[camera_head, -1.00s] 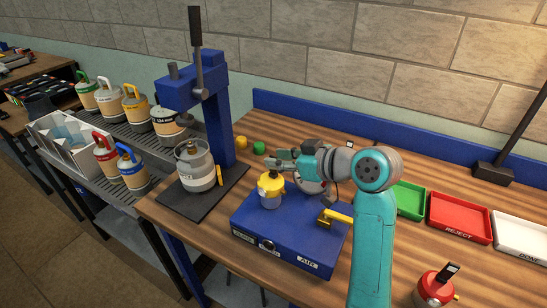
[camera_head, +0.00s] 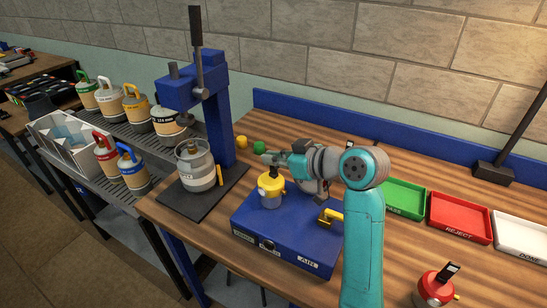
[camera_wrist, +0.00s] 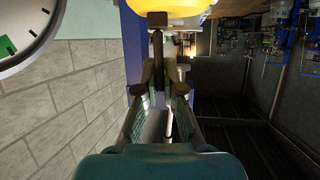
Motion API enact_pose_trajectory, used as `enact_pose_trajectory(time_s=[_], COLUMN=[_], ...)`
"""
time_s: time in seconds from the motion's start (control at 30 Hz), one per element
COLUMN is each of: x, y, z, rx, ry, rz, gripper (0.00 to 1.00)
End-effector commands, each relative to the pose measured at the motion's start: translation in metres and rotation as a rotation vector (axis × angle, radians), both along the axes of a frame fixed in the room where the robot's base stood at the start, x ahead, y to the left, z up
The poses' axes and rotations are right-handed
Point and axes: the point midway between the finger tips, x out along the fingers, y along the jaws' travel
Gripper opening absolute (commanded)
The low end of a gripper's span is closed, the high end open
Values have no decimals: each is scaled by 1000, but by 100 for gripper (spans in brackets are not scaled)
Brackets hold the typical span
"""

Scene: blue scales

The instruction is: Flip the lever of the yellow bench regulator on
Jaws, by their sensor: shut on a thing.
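The yellow bench regulator (camera_head: 270,188) stands on the left part of a blue box (camera_head: 275,228). Its dark lever (camera_head: 274,173) rises from its top, near upright in the head view. My gripper (camera_head: 272,158) is at the lever's upper end, reaching in from the right. In the wrist view the regulator (camera_wrist: 180,6) fills the top edge, and the dark lever (camera_wrist: 157,50) runs down from it to between the fingertips of my gripper (camera_wrist: 159,88). The fingers are shut on the lever; the exact contact is hard to see.
A round gauge (camera_wrist: 14,38) stands beside the regulator, partly hidden by my arm in the head view. A yellow handle (camera_head: 331,215) is on the box. A grey cylinder (camera_head: 195,165) stands under the blue press (camera_head: 215,110). A red regulator (camera_head: 434,290) sits at front right.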

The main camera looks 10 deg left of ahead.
Motion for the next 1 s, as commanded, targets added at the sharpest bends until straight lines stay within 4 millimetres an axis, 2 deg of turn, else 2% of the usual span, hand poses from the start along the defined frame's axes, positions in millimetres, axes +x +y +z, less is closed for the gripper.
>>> enact_pose_trajectory(time_s=[0.37, 1.0], x=[-7, -29], y=[4, 17], z=[-1, -15], rx=[-85, -383], ry=[-147, -663], rz=[1, 2], gripper=[0, 0])
